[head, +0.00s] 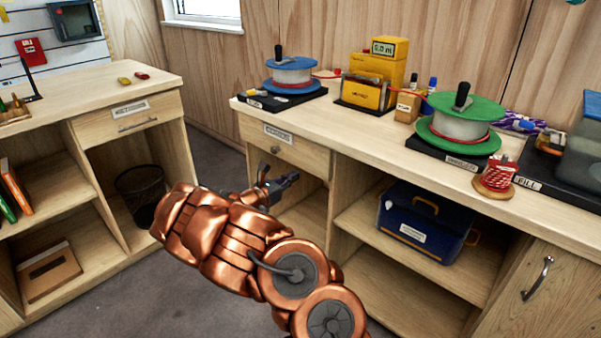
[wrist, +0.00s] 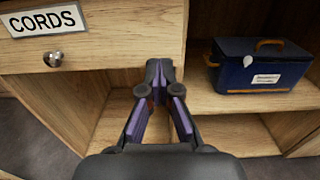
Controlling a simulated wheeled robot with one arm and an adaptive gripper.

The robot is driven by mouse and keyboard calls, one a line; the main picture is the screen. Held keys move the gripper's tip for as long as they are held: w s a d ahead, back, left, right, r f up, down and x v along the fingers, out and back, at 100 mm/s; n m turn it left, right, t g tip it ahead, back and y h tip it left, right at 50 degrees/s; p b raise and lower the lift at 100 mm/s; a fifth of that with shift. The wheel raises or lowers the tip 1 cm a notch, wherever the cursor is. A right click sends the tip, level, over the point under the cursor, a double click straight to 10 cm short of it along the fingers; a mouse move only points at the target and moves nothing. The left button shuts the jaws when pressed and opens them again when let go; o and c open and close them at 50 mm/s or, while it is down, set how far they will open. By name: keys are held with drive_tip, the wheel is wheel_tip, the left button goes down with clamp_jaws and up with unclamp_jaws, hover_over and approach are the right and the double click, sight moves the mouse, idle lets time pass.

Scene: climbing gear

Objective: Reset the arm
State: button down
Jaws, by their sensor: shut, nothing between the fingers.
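My copper-coloured arm (head: 240,245) reaches from the bottom of the head view toward the right-hand bench. My gripper (head: 285,182) is in front of the open compartment under a drawer, partly hidden behind the arm. In the wrist view my gripper (wrist: 158,72) points forward with its purple-sided fingers meeting at the tips. It is shut and empty, below and to the right of the drawer labelled CORDS (wrist: 95,35).
A blue toolbox (head: 425,227) sits on the shelf right of my gripper. The bench top (head: 340,122) holds a blue-rimmed spool (head: 292,75), a yellow device (head: 372,80) and a green spool (head: 460,120). Another bench (head: 90,100) stands left, with a black bin (head: 145,190). Floor shows between the benches.

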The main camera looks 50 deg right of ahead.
drive_tip(key=shift+a, duration=1.25)
drive_tip(key=s+a+r+m+g+y, duration=0.35)
drive_tip(key=s+m, duration=0.35)
drive_tip(key=s, duration=0.3)
drive_tip(key=s+a+r+m+g+y, duration=0.35)
drive_tip(key=s+r+m, duration=0.2)
drive_tip(key=s, duration=0.35)
drive_tip(key=s+a+f+m+t+y, duration=0.15)
drive_tip(key=s+a+y, duration=0.3)
drive_tip(key=a, duration=0.65)
drive_tip(key=s+a+f+m+t+y, duration=0.1)
drive_tip(key=s+a+f+m+y, duration=0.15)
drive_tip(key=s+a, duration=0.6)
drive_tip(key=s+a+f+m+t+y, duration=0.15)
drive_tip(key=a+y, duration=0.25)
drive_tip(key=a, duration=1)
wheel_tip(320, 180, up, 21)
drive_tip(key=s+t+p, duration=0.1)
drive_tip(key=p, duration=1.9)
drive_tip(key=shift+d, duration=0.25)
